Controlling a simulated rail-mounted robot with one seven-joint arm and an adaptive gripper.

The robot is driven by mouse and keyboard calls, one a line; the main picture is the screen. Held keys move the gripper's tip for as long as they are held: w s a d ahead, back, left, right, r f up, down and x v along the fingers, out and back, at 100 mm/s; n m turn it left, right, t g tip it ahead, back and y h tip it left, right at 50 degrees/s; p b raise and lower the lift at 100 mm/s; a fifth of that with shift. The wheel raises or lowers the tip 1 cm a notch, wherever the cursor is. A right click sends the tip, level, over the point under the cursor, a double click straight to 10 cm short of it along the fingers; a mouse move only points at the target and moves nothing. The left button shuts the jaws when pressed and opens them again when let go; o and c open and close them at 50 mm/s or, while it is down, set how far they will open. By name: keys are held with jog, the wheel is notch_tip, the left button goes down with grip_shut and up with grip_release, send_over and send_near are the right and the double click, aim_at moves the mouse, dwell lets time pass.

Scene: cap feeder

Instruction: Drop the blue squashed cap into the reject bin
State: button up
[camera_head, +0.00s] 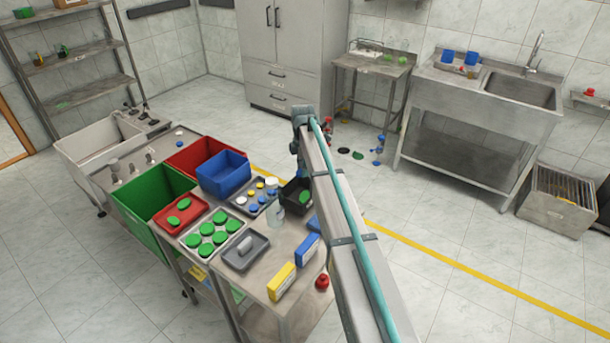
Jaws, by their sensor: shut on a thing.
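My gripper (300,174) points down over the far right end of the steel table, partly hidden behind my own arm. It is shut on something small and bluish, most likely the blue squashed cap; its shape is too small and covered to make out. Just below it is a small black bin (288,193) with a green piece at its right side. A large red bin (184,158) stands at the table's back left. No bin has a readable label, so I cannot tell which is the reject bin.
A blue bin (224,180) and a green bin (133,205) stand left of my gripper. A grey tray (243,208) holds white, yellow and blue caps. A clear bottle (276,216) stands near the black bin. Yellow and blue boxes (282,282) line the right edge.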

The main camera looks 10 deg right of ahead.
jog(key=shift+n, duration=0.8)
jog(key=shift+w+f+b, duration=0.25)
jog(key=shift+f+b, duration=0.2)
jog(key=shift+f, duration=0.6)
jog(key=shift+w+f+b, duration=0.2)
jog(key=shift+f+b, duration=0.25)
jog(key=shift+f, duration=0.6)
jog(key=shift+w+f+b, duration=0.25)
jog(key=shift+f+b, duration=0.2)
jog(key=shift+f, duration=0.6)
jog(key=o, duration=0.8)
jog(key=shift+c, duration=0.2)
notch_tip(320, 180, up, 12)
